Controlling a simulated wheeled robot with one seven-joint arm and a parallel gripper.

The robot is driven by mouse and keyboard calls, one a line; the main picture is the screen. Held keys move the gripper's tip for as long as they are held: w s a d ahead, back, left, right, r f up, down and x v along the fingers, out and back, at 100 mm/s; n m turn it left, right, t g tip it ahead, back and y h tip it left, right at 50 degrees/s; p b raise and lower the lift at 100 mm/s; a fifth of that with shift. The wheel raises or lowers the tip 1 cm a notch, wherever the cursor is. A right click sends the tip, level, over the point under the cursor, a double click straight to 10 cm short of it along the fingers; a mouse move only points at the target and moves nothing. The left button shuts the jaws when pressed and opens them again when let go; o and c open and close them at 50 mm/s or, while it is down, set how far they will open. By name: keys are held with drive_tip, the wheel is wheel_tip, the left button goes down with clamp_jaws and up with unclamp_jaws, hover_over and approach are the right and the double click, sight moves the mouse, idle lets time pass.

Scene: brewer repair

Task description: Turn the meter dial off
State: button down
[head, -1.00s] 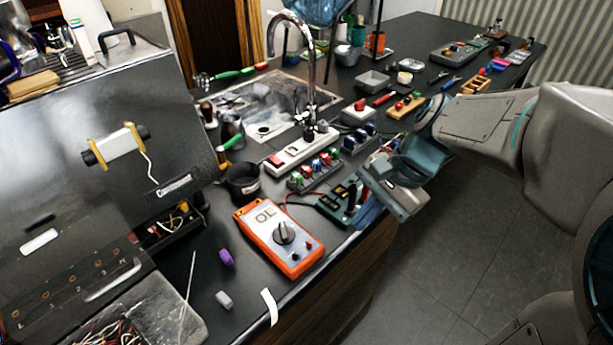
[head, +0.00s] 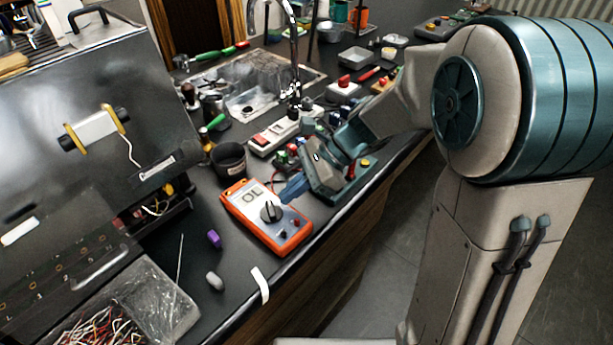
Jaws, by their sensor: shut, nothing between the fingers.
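The orange meter (head: 251,228) lies face up near the counter's front edge. Its display reads "OL". Its dark round dial (head: 271,211) sits at the middle of its face, with red and black sockets below. My gripper (head: 284,197) comes in from the upper right, its blue fingers shut and empty. The fingertips are just right of the dial, over or beside the meter's right side. I cannot tell whether they touch the dial.
A black cup (head: 229,159) stands behind the meter. A purple piece (head: 214,239), a grey piece (head: 214,281) and a white strip (head: 261,285) lie at its left and front. The open brewer case (head: 70,160) fills the left. A white power strip (head: 274,136) lies behind my gripper.

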drive_tip(key=shift+s+a+f, duration=0.15)
drive_tip(key=shift+a+f, duration=0.3)
